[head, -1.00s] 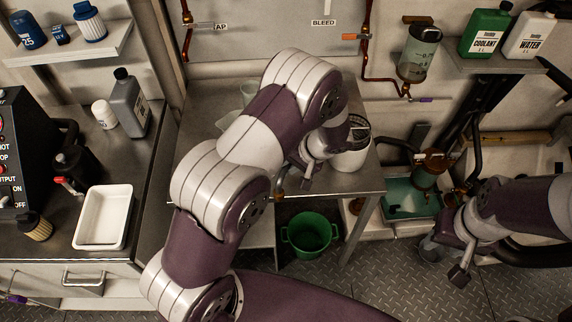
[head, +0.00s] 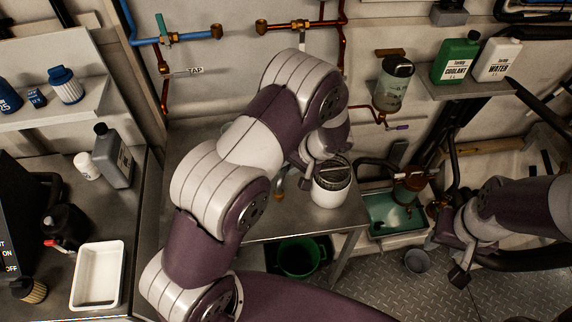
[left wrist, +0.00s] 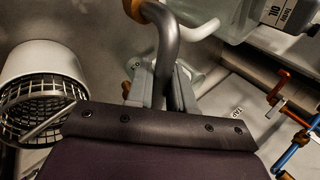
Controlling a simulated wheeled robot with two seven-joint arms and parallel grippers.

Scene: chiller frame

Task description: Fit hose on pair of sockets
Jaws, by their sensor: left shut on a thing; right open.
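The grey curved hose (left wrist: 168,45) with orange ends is in my left gripper (left wrist: 163,82), whose fingers close around it in the left wrist view. In the head view my left arm hides most of this gripper and hose; one orange end (head: 280,190) shows below the forearm, above the steel table. Two brass pipe ends, a left socket (head: 217,31) and a right socket (head: 262,26), face each other across a gap on the back wall. The hose is apart from both. My right gripper (head: 449,262) is open and empty at the right, above the floor.
A white canister with a mesh top (head: 332,188) stands on the steel table (head: 285,225), close to my left gripper. A clear jar (head: 393,85) hangs on the wall. A green bucket (head: 300,258) sits below the table. A white tray (head: 97,275) lies on the left counter.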

